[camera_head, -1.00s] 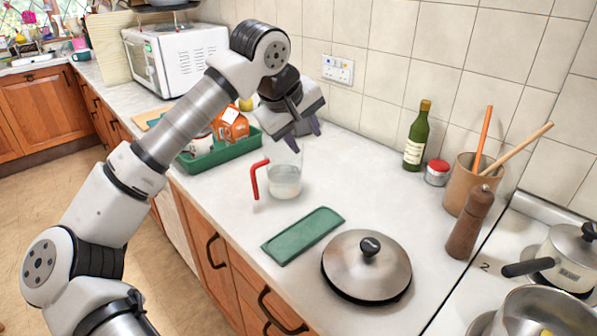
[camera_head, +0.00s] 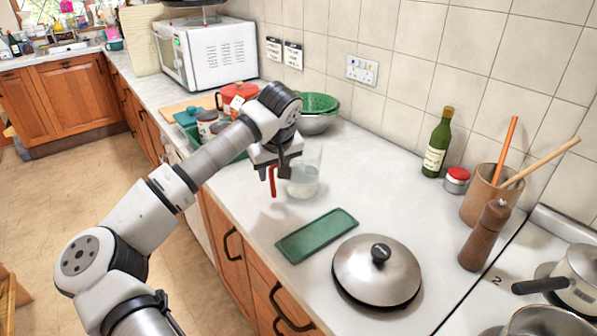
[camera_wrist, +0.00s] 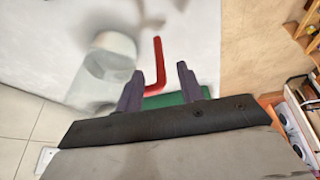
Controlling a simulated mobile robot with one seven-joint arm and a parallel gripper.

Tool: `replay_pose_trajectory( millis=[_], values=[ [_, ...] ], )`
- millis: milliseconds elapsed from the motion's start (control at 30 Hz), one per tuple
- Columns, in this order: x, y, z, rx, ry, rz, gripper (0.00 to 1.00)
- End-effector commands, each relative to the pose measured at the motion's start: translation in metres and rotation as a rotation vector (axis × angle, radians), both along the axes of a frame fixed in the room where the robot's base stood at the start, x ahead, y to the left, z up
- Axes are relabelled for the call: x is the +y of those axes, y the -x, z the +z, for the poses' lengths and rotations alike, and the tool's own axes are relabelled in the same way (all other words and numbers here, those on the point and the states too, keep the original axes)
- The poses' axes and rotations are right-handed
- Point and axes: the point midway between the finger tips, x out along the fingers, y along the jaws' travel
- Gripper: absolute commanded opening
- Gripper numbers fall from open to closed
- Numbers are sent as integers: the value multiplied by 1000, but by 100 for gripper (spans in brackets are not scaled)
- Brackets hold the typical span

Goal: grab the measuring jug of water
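The measuring jug (camera_head: 303,183) is clear, holds water low down, and stands upright on the worktop. Its red handle (camera_head: 272,181) is on the left side. In the wrist view the jug (camera_wrist: 108,62) is blurred and pale, with the red handle (camera_wrist: 159,62) beside it. My gripper (camera_head: 277,173) is low at the handle. The wrist view shows my gripper (camera_wrist: 159,84) open, one dark finger on each side of the handle. The finger on the jug's side lies between handle and jug body. I cannot tell whether either finger touches.
A green mat (camera_head: 316,235) and a steel lid (camera_head: 377,270) lie in front on the worktop. A red pot (camera_head: 237,97) and a green colander (camera_head: 318,102) stand behind. A bottle (camera_head: 438,145) is by the wall.

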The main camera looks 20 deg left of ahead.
Motion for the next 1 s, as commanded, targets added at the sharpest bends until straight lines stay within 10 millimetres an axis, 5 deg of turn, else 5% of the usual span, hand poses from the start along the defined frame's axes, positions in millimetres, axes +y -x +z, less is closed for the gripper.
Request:
replay_pose_trajectory(
  millis=[233,533,800,1000],
  values=[
    [7,-11,-32,1,3,0,38],
    [8,-13,-38,1,1,0,38],
    [8,-13,-38,1,1,0,3],
    [8,-13,-38,1,1,0,0]
  ],
)
